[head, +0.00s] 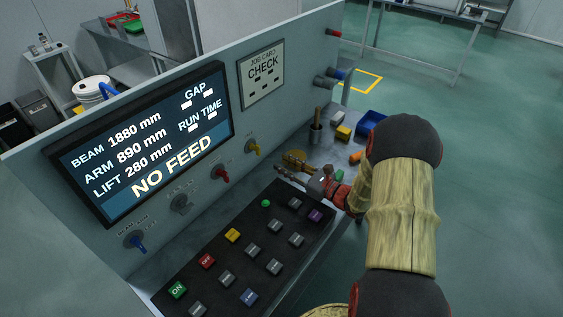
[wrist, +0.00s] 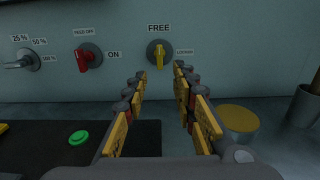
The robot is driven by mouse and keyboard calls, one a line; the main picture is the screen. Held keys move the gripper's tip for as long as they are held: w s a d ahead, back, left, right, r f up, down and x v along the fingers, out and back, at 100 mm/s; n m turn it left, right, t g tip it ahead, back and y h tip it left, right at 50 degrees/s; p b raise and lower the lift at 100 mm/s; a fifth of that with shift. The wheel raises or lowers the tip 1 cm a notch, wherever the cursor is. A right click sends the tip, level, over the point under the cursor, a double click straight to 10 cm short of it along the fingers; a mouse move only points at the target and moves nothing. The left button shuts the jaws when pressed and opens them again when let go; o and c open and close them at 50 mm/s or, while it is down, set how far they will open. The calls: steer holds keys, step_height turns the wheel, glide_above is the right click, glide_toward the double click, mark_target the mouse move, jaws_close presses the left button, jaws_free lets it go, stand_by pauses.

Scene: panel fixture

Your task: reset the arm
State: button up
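My gripper (head: 300,168) is over the right end of the bench, in front of the upright panel. In the wrist view its two fingers (wrist: 160,82) are spread apart with nothing between them. They point at the panel's yellow knob (wrist: 159,55), which stands beyond the tips, apart from them. The knob's handle is about vertical, with FREE above it and a small label, apparently LOCKED, to its right. The knob also shows in the head view (head: 253,147). The screen (head: 150,140) reads BEAM 1880 mm, ARM 890 mm, LIFT 280 mm and NO FEED.
A red knob (wrist: 84,58) and a grey knob (wrist: 25,60) are left of the yellow one. A black button board (head: 245,250) lies below. A yellow-topped round thing (wrist: 238,118) and a dark cup (wrist: 306,105) stand right of my fingers. A blue bin (head: 370,122) is farther right.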

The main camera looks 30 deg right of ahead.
steer(key=s+a+r+n+g+y, duration=0.25)
steer(key=a+r+n, duration=0.2)
steer(key=a, duration=0.35)
steer(key=s+a+r+n+g+y, duration=0.25)
steer(key=a+n+g, duration=0.2)
steer(key=a, duration=0.35)
steer(key=s+a+r+n+g+h, duration=0.1)
steer(key=s+a+r+n+g, duration=0.2)
steer(key=s+a+n+g, duration=0.35)
steer(key=s+a+r+n+h, duration=0.25)
steer(key=s+n+h, duration=0.35)
steer(key=s+n, duration=0.55)
steer(key=s+d+r+n+t+h, duration=0.2)
steer(key=s+d+r+n+h, duration=0.2)
steer(key=d, duration=0.3)
steer(key=shift+s+r+h, duration=0.4)
steer(key=shift+s, duration=0.2)
